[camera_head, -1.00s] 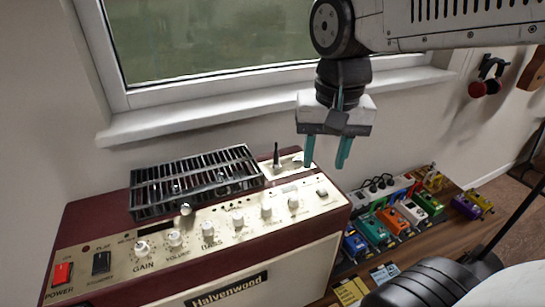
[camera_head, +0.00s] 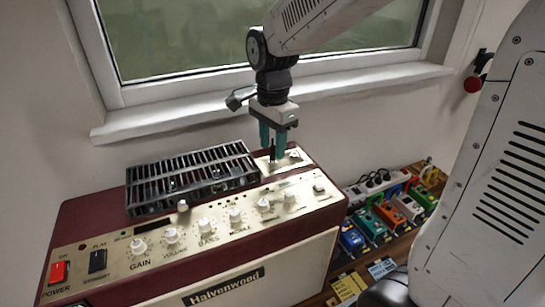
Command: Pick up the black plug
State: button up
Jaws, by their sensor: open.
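The black plug (camera_head: 272,153) is a thin dark upright piece on the small cream panel at the back right of the amplifier's top. Only a sliver of it shows between the teal fingers. My gripper (camera_head: 272,149) points straight down over that panel, with its two fingers apart and one on each side of the plug in the picture. I cannot tell whether either finger touches it. The fingers hide part of the plug.
The maroon amplifier (camera_head: 313,230) carries a black metal grille (camera_head: 190,178) left of the gripper and a row of white knobs in front. The window sill (camera_head: 330,88) runs behind. Several coloured pedals and a power strip (camera_head: 377,183) sit lower right.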

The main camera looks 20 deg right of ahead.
notch_tip(320, 180, down, 2)
grip_shut()
dwell(0.4)
